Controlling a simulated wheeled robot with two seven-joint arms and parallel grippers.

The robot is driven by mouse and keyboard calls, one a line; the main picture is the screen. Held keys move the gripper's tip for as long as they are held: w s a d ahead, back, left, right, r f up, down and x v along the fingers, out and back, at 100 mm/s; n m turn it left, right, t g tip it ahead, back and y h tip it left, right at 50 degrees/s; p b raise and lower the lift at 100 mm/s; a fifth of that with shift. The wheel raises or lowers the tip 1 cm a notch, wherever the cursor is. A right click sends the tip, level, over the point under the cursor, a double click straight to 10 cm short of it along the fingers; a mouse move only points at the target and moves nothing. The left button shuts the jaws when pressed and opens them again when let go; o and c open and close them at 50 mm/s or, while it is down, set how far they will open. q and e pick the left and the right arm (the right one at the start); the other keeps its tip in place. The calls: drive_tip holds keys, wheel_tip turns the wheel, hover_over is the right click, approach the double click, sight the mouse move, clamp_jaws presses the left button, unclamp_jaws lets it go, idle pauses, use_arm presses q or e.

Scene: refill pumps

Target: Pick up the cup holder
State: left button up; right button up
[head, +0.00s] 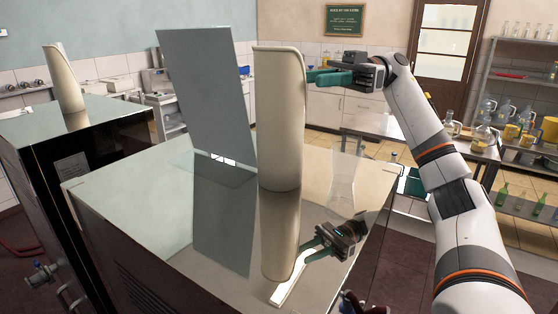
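A tall cream cup holder (279,120), a curved open-sided shell, stands upright on the shiny top of a metal cabinet (120,178). The cabinet top mirrors it and my gripper. My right gripper (318,75) has green fingers pointing left at the holder's right edge, near its upper part. The fingers look apart, and I cannot tell whether they touch the holder. A second similar cream holder (66,80) stands on another cabinet at the left. My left gripper is not in view.
A flat grey panel (205,100) stands upright just left of the holder. A clear glass vessel (345,178) seems to stand near the cabinet's right side. A bench and shelves with glassware (500,130) are at the right. The cabinet's front top is clear.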

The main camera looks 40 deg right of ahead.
sight(280, 120)
drive_tip(key=shift+w+a+p, duration=0.15)
drive_tip(key=shift+a+p, duration=0.2)
drive_tip(key=shift+a, duration=1)
drive_tip(key=shift+w+a+p, duration=0.1)
drive_tip(key=shift+a+p, duration=0.2)
drive_tip(key=shift+a, duration=1.05)
clamp_jaws()
